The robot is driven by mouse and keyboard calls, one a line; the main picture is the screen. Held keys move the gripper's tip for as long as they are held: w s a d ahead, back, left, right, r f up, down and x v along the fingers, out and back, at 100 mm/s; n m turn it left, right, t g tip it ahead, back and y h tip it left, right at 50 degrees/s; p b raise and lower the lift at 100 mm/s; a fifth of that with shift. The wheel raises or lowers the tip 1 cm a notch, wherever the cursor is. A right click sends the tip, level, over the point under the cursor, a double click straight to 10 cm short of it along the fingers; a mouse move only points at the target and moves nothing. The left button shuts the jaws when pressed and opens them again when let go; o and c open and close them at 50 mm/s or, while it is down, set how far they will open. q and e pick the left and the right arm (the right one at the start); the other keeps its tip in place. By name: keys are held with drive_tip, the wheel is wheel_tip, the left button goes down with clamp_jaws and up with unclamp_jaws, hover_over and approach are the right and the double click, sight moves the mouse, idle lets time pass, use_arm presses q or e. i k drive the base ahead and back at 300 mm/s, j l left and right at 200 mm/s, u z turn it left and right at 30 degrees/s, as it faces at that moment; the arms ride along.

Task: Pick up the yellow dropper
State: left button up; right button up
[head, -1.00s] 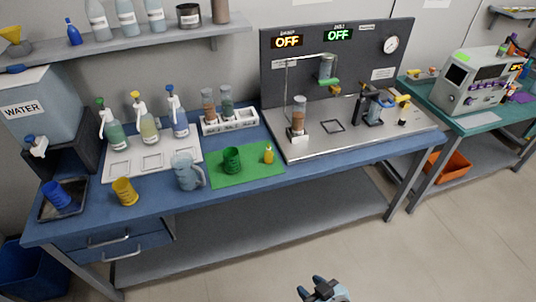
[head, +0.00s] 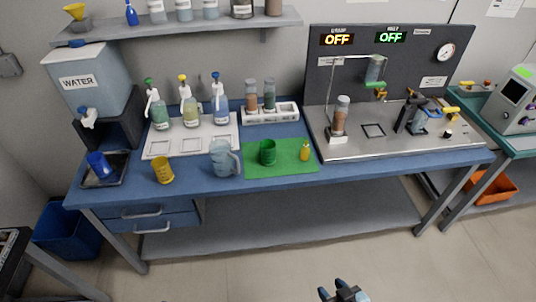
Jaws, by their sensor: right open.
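The small yellow dropper (head: 305,152) stands upright on the right part of the green mat (head: 262,171) on the blue bench. The green cup (head: 267,152) stands on the same mat, to its left. My right gripper (head: 340,289) shows at the bottom edge of the head view, low in front of the bench and well apart from the dropper. Its jaws are open and empty. My left gripper is out of view.
A clear pitcher (head: 224,160) and a yellow cup (head: 163,170) stand left of the mat. A metal platform (head: 400,146) with apparatus lies to the right. The rack (head: 271,114) with bottles stands behind the mat. Floor in front of the bench is clear.

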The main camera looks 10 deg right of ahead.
sight(305, 151)
drive_tip(key=i+j+z, duration=0.15)
drive_tip(key=i+j, duration=0.7)
drive_tip(key=i, duration=0.15)
